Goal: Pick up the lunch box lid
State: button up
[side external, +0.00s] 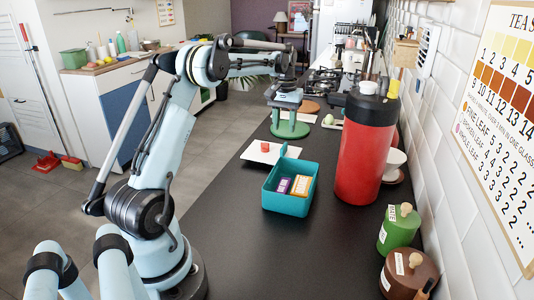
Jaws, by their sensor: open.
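A teal open lunch box (287,204) stands on the dark counter, with a purple packet (283,185) and an orange-and-white packet (300,186) inside. A small teal piece (283,150) sticks up at its back edge. I cannot surely tell which thing is the lid; a flat white square (259,156) with a red block (265,147) on it lies behind the box. My gripper (289,107) is open, beyond the box, above a green round-based stand (290,130). Its fingertips are small and hard to separate from the stand. I see nothing held.
A tall red flask (365,150) stands right of the box. A white cup (394,163), a green jar (399,228) and a brown jar (409,275) line the tiled wall. The hob (327,80) lies farther back. The front counter is clear.

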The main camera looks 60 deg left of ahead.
aim_at(284, 146)
jog(key=shift+d+f, duration=0.15)
jog(key=shift+f, duration=3.5)
grip_shut()
